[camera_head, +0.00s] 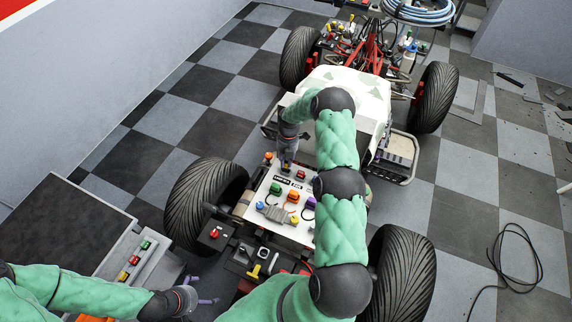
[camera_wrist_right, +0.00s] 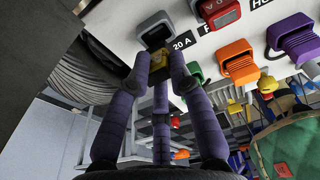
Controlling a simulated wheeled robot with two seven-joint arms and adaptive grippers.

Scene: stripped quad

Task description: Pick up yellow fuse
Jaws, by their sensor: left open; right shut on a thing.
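My right gripper (camera_wrist_right: 160,75) has its purple fingers closed around a small yellow fuse (camera_wrist_right: 159,68) in the right wrist view. The fuse sits close to the open mouth of a grey holder (camera_wrist_right: 154,27) beside a "20 A" label; I cannot tell whether they touch. In the head view the right gripper (camera_head: 287,163) is at the far edge of the white fuse panel (camera_head: 262,190), and the held fuse is hidden there. My left gripper (camera_head: 196,301) is open and empty at the lower left, near the side console, away from the panel.
Green (camera_head: 276,189), orange (camera_head: 293,196) and purple (camera_head: 310,203) connectors sit on the panel. A side console (camera_head: 150,254) holds green, yellow and red pieces at left. Large tyres (camera_head: 205,200) flank the vehicle. A black cable (camera_head: 515,260) lies on the floor at right.

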